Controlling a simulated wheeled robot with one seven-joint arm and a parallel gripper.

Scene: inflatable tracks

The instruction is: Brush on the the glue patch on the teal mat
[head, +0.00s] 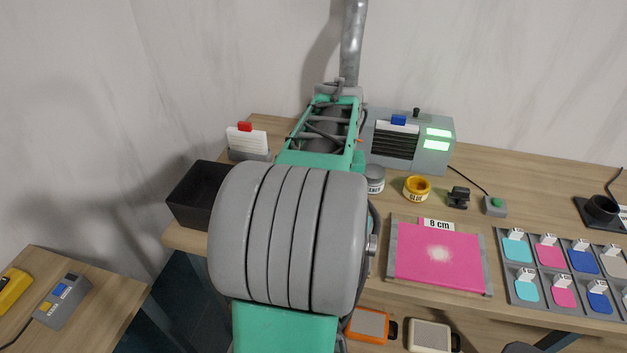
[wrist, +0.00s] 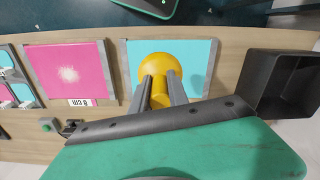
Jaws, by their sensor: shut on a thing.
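The teal mat (wrist: 200,60) lies on the wooden bench in the wrist view, with grey strips along its sides. My gripper (wrist: 161,90) is shut on a yellow round-headed tool (wrist: 160,68), which looks like the glue brush. The tool's head is over the middle of the mat; I cannot tell whether it touches. Any glue patch under it is hidden. In the head view my arm hides the gripper, the tool and the teal mat. A yellow glue pot (head: 416,189) stands at the back of the bench.
A pink mat (head: 420,270) with a whitish patch lies beside the teal mat. A black bin (head: 186,195) is on the other side. A grey pot (head: 375,181), a grey machine (head: 435,158), a green button box (head: 495,207) and a swatch tray (head: 505,262) also stand on the bench.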

